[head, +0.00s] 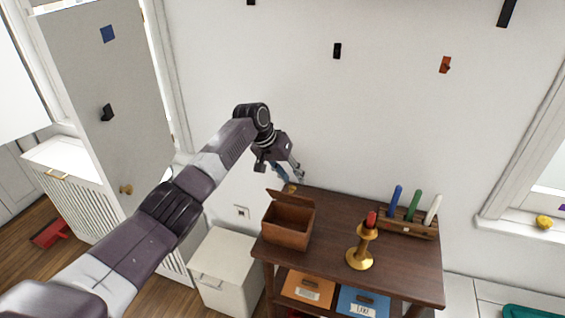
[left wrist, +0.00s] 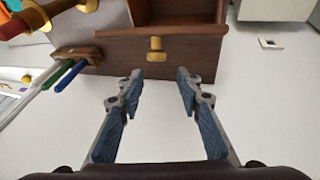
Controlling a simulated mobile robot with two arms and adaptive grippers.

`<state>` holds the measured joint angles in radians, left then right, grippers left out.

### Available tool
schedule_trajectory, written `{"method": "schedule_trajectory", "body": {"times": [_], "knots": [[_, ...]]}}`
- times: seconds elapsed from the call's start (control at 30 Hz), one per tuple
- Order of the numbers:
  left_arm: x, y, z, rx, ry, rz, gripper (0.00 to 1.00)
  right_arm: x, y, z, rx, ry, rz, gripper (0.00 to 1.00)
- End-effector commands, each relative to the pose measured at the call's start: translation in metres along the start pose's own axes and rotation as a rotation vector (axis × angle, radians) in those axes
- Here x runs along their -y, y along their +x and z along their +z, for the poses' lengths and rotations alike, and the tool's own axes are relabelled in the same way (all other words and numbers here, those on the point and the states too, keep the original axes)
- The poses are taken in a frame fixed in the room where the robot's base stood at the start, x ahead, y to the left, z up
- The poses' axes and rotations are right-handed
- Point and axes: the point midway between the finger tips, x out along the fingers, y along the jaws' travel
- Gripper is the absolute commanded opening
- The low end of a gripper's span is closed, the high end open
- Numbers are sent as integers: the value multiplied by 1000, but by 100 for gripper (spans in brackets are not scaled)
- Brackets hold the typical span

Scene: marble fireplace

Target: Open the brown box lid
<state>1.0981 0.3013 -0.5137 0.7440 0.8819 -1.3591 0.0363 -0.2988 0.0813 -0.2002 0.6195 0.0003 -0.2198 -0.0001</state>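The brown box (head: 287,232) stands at the left end of the dark wooden table. Its lid (head: 291,198) is raised at the back, and the hollow inside shows. In the left wrist view the lid (left wrist: 115,47) carries a brass knob (left wrist: 155,46), and part of the box interior (left wrist: 178,10) shows behind it. My left gripper (head: 286,176) is behind and just above the raised lid, near the wall. In the left wrist view its two fingers (left wrist: 160,78) are apart with nothing between them; the knob lies just beyond the fingertips. My right gripper is in neither view.
A brass candlestick (head: 359,257) with a red candle stands right of the box. A wooden rack (head: 408,226) holds blue, green and white sticks at the back right. A white cabinet (head: 228,265) stands left of the table (head: 405,275). The wall is close behind my gripper.

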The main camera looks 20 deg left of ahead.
Motion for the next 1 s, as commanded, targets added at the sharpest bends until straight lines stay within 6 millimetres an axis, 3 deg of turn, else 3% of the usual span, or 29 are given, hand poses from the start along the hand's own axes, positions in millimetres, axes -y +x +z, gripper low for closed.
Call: {"method": "schedule_trajectory", "body": {"times": [0.3,0.5,0.87,1.0], "knots": [[1,-64,-1,-3,0,-2,33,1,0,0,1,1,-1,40],[1,-87,0,-1,-1,0,33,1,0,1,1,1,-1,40],[0,-92,0,0,-1,0,33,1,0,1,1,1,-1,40],[1,-84,5,5,3,-3,17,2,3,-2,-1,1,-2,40]]}}
